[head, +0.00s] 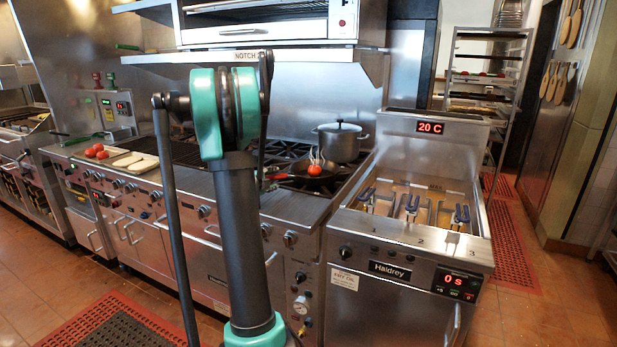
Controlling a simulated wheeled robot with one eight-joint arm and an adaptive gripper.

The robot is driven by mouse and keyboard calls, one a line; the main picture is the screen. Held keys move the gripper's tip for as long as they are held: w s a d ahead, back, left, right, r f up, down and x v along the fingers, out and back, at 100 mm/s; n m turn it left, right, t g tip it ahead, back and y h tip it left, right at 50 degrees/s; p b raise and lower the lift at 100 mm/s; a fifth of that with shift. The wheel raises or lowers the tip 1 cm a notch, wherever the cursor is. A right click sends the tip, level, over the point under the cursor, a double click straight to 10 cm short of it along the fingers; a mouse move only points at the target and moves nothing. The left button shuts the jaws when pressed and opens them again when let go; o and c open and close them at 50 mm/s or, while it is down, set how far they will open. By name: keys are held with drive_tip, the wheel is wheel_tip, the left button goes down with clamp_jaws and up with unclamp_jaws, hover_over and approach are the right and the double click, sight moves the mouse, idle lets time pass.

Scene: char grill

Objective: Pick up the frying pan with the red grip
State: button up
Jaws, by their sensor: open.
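The frying pan (300,181) is dark and sits on the stove's burner grates, right of my arm in the head view. Its red grip (278,177) points left toward my arm. A red tomato (314,170) is in the pan, with pale wisps, perhaps steam, above it. My raised arm fills the centre foreground and hides part of the stove left of the pan. I cannot make out my gripper or its fingertips in this view.
A lidded steel pot (340,143) stands behind the pan. A fryer (410,240) with several blue-handled baskets is to the right. Tomatoes (96,151) and a tray (136,162) are on the left counter. A steel shelf (240,55) overhangs the stove. Floor is open at right.

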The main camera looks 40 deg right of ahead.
drive_tip(key=shift+x, duration=1.15)
drive_tip(key=shift+c, duration=0.3)
clamp_jaws()
drive_tip(key=shift+r, duration=0.1)
